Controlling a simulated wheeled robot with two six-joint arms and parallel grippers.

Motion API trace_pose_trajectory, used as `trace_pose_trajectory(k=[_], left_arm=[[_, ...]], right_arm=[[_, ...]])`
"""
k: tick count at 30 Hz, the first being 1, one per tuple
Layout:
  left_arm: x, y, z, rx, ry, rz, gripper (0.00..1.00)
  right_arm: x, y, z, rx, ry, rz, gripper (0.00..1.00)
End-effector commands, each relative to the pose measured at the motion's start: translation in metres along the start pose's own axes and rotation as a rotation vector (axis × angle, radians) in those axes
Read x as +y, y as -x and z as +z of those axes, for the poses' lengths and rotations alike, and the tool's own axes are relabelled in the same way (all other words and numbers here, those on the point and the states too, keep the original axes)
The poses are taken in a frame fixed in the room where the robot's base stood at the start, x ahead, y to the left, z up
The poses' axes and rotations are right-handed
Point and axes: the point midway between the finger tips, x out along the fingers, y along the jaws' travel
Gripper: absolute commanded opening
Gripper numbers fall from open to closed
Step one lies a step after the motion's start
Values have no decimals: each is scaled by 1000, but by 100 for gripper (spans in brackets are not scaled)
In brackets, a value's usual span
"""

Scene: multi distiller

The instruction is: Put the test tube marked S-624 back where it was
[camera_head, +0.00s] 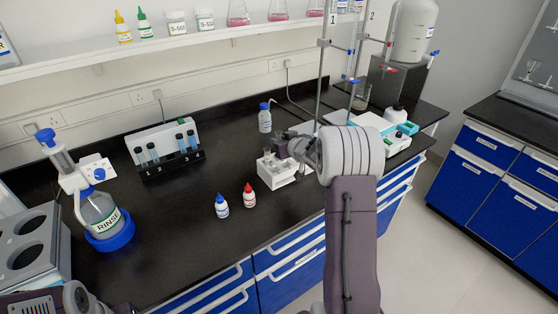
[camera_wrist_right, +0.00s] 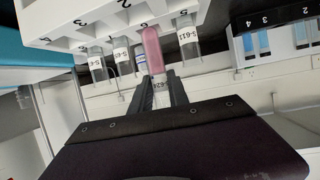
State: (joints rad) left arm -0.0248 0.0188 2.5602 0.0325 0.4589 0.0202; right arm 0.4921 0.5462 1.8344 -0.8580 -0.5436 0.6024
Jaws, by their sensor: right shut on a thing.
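A test tube with pink liquid (camera_wrist_right: 152,48) is held in my right gripper (camera_wrist_right: 165,92). Its label, between the fingers, appears to read S-624. In the right wrist view, which looks upside down, its rounded end overlaps the edge of a white numbered rack (camera_wrist_right: 75,22); I cannot tell whether it is inside a hole. Labelled clear tubes stand in the rack on both sides of it, one marked S-611 (camera_wrist_right: 187,40). In the head view my right gripper (camera_head: 284,146) is over the white rack (camera_head: 282,177), and the tube is not discernible. My left gripper's fingers are not visible.
A second tube rack (camera_head: 165,145) and a RINSE bottle (camera_head: 104,218) are left. The counter between is clear.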

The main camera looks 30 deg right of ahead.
Motion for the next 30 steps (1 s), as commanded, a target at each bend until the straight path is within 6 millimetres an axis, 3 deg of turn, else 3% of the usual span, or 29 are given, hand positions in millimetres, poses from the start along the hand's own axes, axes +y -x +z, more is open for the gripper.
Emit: trace_pose_trajectory(k=[2, 9, 22, 23, 30], left_arm=[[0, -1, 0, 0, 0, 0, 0], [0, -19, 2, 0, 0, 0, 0], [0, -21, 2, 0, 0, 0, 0], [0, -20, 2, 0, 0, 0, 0], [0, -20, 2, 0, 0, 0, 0]], right_arm=[[0, -1, 3, 0, 0, 0, 0], [0, -18, 44, -1, 0, -1, 0], [0, -21, 50, 0, 1, 0, 0], [0, -20, 49, 0, 1, 0, 29], [0, -20, 48, 0, 1, 0, 30]])
